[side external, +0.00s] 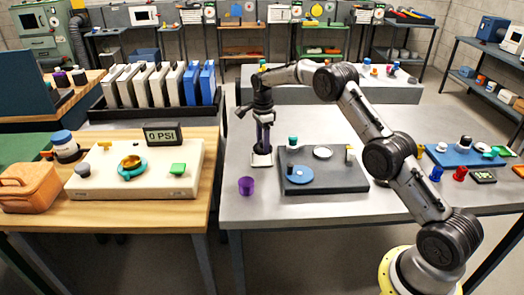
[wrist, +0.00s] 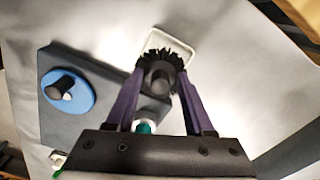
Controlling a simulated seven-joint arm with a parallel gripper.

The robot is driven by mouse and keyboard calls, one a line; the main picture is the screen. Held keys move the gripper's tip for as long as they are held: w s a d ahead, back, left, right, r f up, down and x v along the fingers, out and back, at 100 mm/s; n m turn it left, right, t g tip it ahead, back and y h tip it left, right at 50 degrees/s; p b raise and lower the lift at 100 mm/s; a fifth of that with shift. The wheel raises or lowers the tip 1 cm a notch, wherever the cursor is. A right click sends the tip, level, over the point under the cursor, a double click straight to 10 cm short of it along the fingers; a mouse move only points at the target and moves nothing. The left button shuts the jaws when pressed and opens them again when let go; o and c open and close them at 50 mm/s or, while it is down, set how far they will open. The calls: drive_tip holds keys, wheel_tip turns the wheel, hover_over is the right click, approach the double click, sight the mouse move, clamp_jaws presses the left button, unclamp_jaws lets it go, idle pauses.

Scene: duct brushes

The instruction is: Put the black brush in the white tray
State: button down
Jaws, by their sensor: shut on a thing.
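My gripper (side external: 261,146) points down over the small white tray (side external: 262,160) on the grey table. In the wrist view, its purple fingers (wrist: 161,82) are shut on the black brush (wrist: 162,58), which shows a round dark end and a ring of bristles. The white tray (wrist: 191,42) appears just behind the brush in that view, partly covered by it. In the side view the brush is too small and dark to make out clearly between the fingers. I cannot tell whether the brush touches the tray floor.
A dark grey block (side external: 325,182) with a blue disc (side external: 299,174) stands right of the tray. A green-topped piece (side external: 293,142) stands near its back left corner. A purple cup (side external: 246,186) stands in front of the tray. The table's left edge is close by.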

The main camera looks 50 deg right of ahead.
sight(262, 150)
drive_tip(key=shift+w+f, duration=0.2)
drive_tip(key=shift+f, duration=1.6)
drive_tip(key=shift+f, duration=0.1)
drive_tip(key=shift+c, duration=1.4)
unclamp_jaws()
